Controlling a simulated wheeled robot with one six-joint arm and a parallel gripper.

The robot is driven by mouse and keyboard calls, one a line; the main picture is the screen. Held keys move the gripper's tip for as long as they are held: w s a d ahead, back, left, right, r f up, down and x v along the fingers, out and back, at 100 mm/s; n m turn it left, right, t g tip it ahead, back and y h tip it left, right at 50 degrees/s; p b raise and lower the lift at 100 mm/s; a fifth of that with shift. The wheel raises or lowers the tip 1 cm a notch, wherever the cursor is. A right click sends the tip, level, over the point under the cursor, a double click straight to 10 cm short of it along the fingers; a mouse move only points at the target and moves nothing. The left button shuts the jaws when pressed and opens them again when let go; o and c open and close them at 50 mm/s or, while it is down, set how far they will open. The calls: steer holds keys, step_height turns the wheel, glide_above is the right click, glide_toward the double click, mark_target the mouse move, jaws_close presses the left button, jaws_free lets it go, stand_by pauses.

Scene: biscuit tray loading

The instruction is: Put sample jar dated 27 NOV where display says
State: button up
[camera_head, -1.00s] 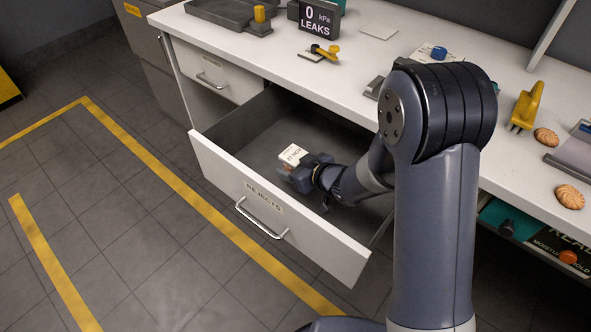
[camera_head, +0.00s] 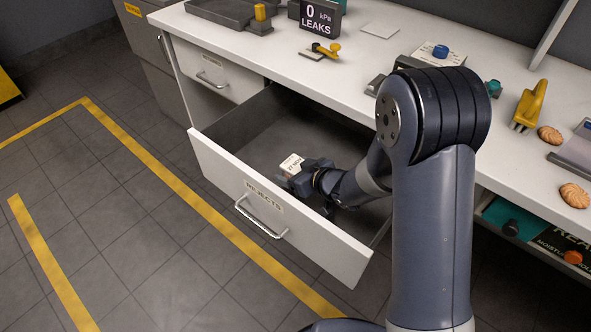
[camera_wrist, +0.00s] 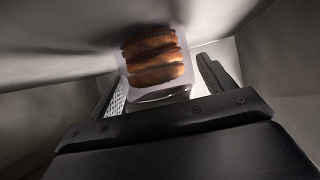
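The sample jar (camera_head: 290,163) has a white label; its dark print is small and partly covered, and ends in what looks like NOV. It is inside the open drawer marked REJECTS (camera_head: 264,196), low near the front panel. My gripper (camera_head: 299,178) reaches into the drawer from the right, with the jar between its fingers. Whether the jar touches the drawer floor is hidden. The display (camera_head: 319,18) on the bench reads "0 kPa LEAKS".
A shut upper drawer (camera_head: 212,75) is left of the open one. The bench top holds a grey tray (camera_head: 215,12), a yellow-handled tool (camera_head: 327,50), a yellow stand (camera_head: 530,105) and loose biscuits (camera_head: 574,195). The back of the open drawer is clear.

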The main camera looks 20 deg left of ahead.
steer(key=shift+o, duration=0.7)
steer(key=shift+r, duration=0.25)
steer(key=p+v, duration=0.2)
steer(key=v, duration=1)
steer(key=shift+r+p, duration=0.3)
steer(key=shift+r, duration=0.05)
